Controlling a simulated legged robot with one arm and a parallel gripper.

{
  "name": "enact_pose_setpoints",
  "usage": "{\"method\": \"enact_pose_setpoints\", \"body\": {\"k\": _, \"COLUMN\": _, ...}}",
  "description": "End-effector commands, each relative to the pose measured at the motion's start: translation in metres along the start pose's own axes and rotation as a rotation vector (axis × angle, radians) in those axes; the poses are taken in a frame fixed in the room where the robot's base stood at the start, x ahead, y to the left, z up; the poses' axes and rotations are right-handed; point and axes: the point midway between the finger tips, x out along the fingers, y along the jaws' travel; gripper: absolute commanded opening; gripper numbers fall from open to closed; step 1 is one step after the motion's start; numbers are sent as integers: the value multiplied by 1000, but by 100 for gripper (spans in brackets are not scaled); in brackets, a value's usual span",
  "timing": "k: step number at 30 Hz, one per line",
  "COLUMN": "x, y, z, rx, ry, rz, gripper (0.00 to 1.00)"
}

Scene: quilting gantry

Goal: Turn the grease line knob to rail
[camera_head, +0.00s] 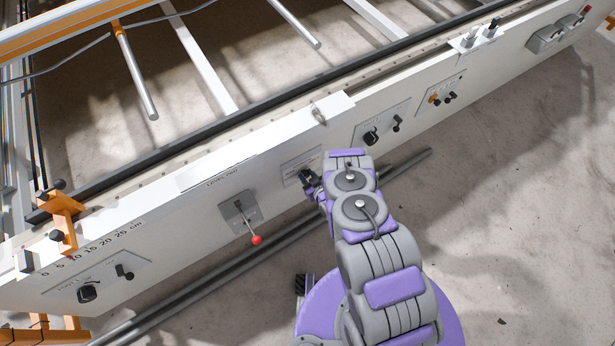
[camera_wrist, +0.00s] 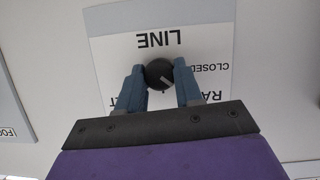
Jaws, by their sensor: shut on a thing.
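The grease line knob (camera_wrist: 158,74) is small, round and black, with a pale pointer mark towards its right side. It sits on a white label plate (camera_wrist: 110,55) whose print is upside down in the wrist view; "LINE", "CLOSED" and "RA" can be read, and the rest is hidden by my gripper. My gripper (camera_wrist: 159,80) has its blue fingers on either side of the knob and is shut on it. In the head view my gripper (camera_head: 310,182) reaches the front panel at this plate, and the knob is hidden there.
A lever with a red ball (camera_head: 256,240) sticks out left of my gripper. Black knobs (camera_head: 371,138) are on the panel to the right. A long grey pipe (camera_head: 405,166) runs along the floor below the panel. Open floor lies to the right.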

Motion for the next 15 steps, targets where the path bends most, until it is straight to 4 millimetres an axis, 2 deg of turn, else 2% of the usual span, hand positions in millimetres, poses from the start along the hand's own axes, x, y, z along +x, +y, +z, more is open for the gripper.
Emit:
{"method": "enact_pose_setpoints", "body": {"k": 6, "x": 1, "y": 1, "z": -1, "rx": 69, "ry": 2, "rz": -29, "gripper": 4}}
{"method": "enact_pose_setpoints", "body": {"k": 14, "x": 1, "y": 1, "z": -1, "rx": 71, "ry": 3, "rz": -31, "gripper": 4}}
{"method": "enact_pose_setpoints", "body": {"k": 15, "x": 1, "y": 1, "z": -1, "rx": 71, "ry": 3, "rz": -31, "gripper": 39}}
